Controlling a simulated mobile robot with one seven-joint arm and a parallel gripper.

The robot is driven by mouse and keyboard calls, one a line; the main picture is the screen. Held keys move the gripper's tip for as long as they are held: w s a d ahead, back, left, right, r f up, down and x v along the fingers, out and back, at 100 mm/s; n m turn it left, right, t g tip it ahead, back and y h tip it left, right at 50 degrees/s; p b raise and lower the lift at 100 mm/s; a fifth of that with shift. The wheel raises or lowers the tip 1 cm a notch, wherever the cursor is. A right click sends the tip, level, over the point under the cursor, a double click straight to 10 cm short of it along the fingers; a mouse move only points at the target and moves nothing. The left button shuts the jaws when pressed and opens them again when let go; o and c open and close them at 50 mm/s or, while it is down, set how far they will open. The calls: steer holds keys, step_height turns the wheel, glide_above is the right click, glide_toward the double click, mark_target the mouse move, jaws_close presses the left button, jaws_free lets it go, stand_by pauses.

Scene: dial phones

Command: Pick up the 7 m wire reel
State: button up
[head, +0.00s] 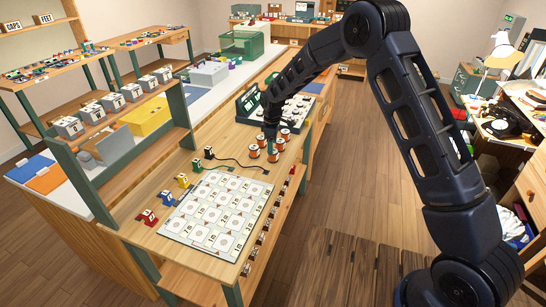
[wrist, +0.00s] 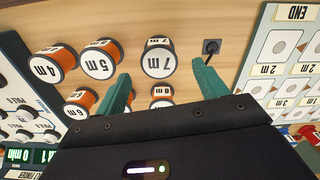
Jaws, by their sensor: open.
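The 7 m wire reel (wrist: 158,62) is orange with a white round label, upside down in the wrist view. It stands on the wooden bench top, ahead of and between my gripper's fingertips. My gripper (wrist: 160,70) is open, with one green finger on each side of the reel's line; contact does not show. In the head view my gripper (head: 270,145) points down among the orange reels, and which of them is the 7 m one cannot be read there.
The 5 m reel (wrist: 98,60) and 4 m reel (wrist: 50,66) stand left of it in the wrist view. More reels (wrist: 162,92) sit nearer my gripper. A black socket (wrist: 211,47) with a cable lies to the right. A numbered board (head: 219,213) covers the bench's near end.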

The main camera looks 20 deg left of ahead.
mark_target(273, 156)
step_height(273, 156, down, 5)
steer(key=shift+r, duration=0.1)
steer(key=shift+c, duration=0.4)
steer(key=c, duration=1)
